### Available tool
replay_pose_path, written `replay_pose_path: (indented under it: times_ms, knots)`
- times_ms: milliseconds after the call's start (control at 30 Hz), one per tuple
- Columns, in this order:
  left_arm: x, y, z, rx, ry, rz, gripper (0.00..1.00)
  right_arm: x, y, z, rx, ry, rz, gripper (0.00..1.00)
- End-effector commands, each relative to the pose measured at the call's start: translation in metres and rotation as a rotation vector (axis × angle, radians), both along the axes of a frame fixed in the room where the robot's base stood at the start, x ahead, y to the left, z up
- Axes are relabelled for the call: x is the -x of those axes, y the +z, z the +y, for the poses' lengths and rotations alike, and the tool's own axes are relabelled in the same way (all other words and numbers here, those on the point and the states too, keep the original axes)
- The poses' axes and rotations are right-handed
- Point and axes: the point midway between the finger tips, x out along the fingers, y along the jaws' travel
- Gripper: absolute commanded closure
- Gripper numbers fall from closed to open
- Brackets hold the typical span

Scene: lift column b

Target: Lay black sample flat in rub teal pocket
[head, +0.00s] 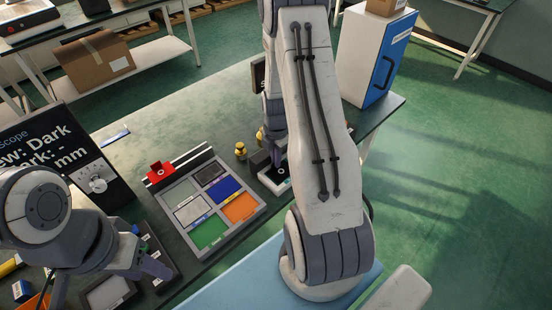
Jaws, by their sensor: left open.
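A grey tray (254,219) with several coloured pockets lies on the dark green bench. Its pockets include a pale grey-green one (180,192), a dark one (210,174), a blue one (224,188), a green one (210,232) and an orange one (240,208). I cannot tell which is the rub teal pocket, nor pick out the black sample for sure. My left gripper (148,254) is open, left of the tray's near corner. My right gripper (278,158) points down right of the tray, over a small black holder (268,180); its fingers are too small to read.
A red block (159,172) stands at the tray's far left corner. Small brass weights (240,151) stand between the tray and my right arm. A dark sign panel (88,165) stands at left. A blue and white cabinet (375,58) stands at the back right.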

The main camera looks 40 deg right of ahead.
Motion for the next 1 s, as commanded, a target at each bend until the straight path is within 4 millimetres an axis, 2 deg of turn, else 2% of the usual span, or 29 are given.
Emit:
replay_pose_path:
  times_ms: [167, 200, 467, 600, 767, 1000]
  knots:
    - [0.000, -0.003, 0.000, 0.000, 0.000, 0.000, 0.50, 0.000, -0.004, 0.000, 0.000, 0.000, 0.001, 1.00]
    - [0.000, -0.002, 0.000, 0.000, 0.000, 0.000, 0.50, 0.000, -0.003, 0.000, 0.000, 0.000, 0.000, 0.84]
    - [0.000, -0.002, 0.000, 0.000, 0.000, 0.000, 0.50, 0.000, -0.002, 0.000, 0.000, 0.000, 0.000, 0.84]
    - [0.000, 0.000, 0.000, 0.000, 0.000, 0.000, 0.50, -0.001, 0.004, 0.000, 0.001, 0.000, -0.002, 0.84]
    - [0.000, -0.003, 0.000, 0.000, 0.000, 0.000, 0.50, -0.001, 0.029, -0.001, 0.004, 0.000, -0.006, 0.84]
    - [0.000, -0.005, 0.000, 0.000, 0.000, 0.000, 0.50, -0.001, 0.082, -0.001, 0.003, 0.000, -0.005, 0.84]
